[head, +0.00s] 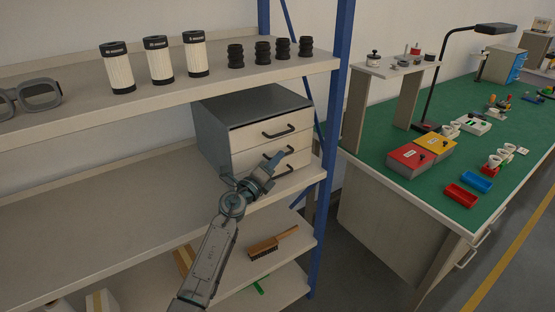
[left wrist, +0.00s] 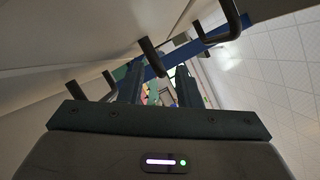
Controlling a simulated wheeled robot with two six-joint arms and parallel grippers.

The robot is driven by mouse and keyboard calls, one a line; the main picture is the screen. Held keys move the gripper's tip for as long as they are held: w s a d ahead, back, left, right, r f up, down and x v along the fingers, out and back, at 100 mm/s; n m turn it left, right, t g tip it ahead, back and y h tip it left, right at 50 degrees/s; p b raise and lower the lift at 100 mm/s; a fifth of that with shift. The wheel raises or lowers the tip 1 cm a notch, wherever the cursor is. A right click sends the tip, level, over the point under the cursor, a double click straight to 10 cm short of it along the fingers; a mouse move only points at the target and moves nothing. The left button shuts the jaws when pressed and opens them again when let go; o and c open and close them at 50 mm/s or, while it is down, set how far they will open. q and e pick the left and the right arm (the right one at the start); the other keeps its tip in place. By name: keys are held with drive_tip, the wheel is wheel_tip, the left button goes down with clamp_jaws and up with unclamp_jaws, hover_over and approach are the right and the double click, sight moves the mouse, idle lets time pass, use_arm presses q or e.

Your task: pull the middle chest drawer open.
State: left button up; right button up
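The grey chest (head: 213,135) stands on the middle shelf with pale drawer fronts and dark bar handles. The top handle (head: 280,131) shows clearly; the middle drawer (head: 243,161) looks flush, its handle partly hidden behind my gripper. My left gripper (head: 268,172) is in front of the middle drawer, at its handle. In the left wrist view the two fingers (left wrist: 160,80) stand apart, with the middle handle (left wrist: 150,58) reaching into the gap between their tips. I cannot tell whether they touch it. My right gripper is not in view.
The shelf above (head: 150,100) carries filters, black rubber parts and goggles. A blue rack post (head: 332,130) stands close right of the chest. A brush (head: 272,243) lies on the shelf below. A green-topped workbench (head: 480,130) is further right. The middle shelf is clear left of the chest.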

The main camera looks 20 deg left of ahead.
use_arm(q)
drive_tip(key=shift+w+d+r, duration=0.1)
drive_tip(key=shift+w+d, duration=0.1)
drive_tip(key=shift+w, duration=0.45)
drive_tip(key=c, duration=0.6)
clamp_jaws()
